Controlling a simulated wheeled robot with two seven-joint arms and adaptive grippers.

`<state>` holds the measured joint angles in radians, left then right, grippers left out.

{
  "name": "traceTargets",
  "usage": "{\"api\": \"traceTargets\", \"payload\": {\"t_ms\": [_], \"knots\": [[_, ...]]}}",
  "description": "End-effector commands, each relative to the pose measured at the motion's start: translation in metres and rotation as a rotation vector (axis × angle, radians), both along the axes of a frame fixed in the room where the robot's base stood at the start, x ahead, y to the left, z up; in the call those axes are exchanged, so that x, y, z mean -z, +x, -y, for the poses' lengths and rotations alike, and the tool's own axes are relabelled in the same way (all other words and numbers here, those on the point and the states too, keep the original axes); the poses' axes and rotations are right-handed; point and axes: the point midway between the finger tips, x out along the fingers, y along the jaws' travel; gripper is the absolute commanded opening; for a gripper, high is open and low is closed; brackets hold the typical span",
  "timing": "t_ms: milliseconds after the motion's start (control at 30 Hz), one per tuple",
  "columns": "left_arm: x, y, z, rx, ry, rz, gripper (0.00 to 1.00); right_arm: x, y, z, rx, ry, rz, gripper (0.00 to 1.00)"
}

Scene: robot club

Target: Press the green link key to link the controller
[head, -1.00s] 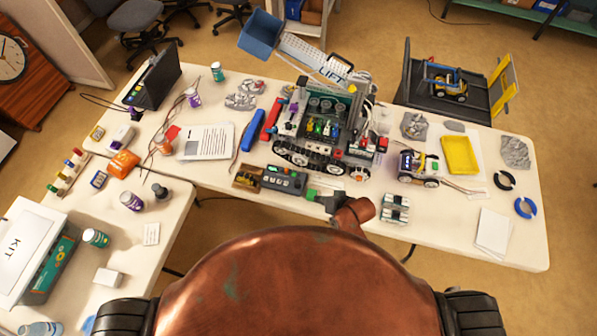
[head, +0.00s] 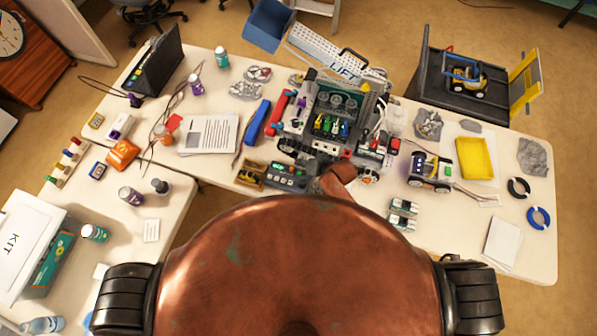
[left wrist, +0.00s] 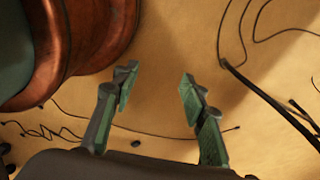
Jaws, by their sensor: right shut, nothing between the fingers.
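The controller (head: 285,176), a dark grey box with a small lit green screen and a row of small keys, lies near the front edge of the table, before the tracked robot. The green link key is too small to tell apart. My right gripper (head: 314,185) is shut and empty at the controller's right end, partly hidden by my copper arm. I cannot tell whether it touches the controller.
The tracked robot (head: 335,105) stands right behind the controller. A small open brown box (head: 251,175) sits at its left. A wheeled car (head: 430,170) and a yellow tray (head: 476,158) stand to the right. Cables (left wrist: 255,85) lie on the floor below my left gripper.

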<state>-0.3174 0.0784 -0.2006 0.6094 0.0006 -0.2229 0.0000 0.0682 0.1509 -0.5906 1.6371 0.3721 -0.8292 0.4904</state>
Motion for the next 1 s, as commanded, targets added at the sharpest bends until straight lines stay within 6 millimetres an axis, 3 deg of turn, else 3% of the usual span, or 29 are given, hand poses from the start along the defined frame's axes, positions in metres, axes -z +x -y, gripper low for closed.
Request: {"api": "traceTargets", "payload": {"t_ms": [67,133,333,467,700,1000], "knots": [[0.002,-0.014,-0.002,-0.002,0.002,-0.016,0.40,0.001,0.000,0.001,0.002,0.000,0.001,0.00],[0.004,-0.013,-0.002,-0.002,0.003,-0.015,0.40,0.004,0.000,0.001,0.002,0.000,0.001,0.00],[0.018,0.033,0.000,0.009,0.000,0.041,0.40,0.019,0.000,0.000,0.001,0.000,0.001,0.00],[0.033,0.045,0.000,0.011,-0.001,0.058,0.40,0.035,0.001,0.000,-0.001,0.000,0.001,0.00],[0.069,0.027,-0.001,0.008,0.000,0.033,0.40,0.067,0.001,-0.001,-0.002,0.001,0.001,0.00],[0.078,0.009,-0.002,0.003,0.001,0.009,0.40,0.087,0.001,-0.001,-0.001,0.000,0.001,0.00]]}}
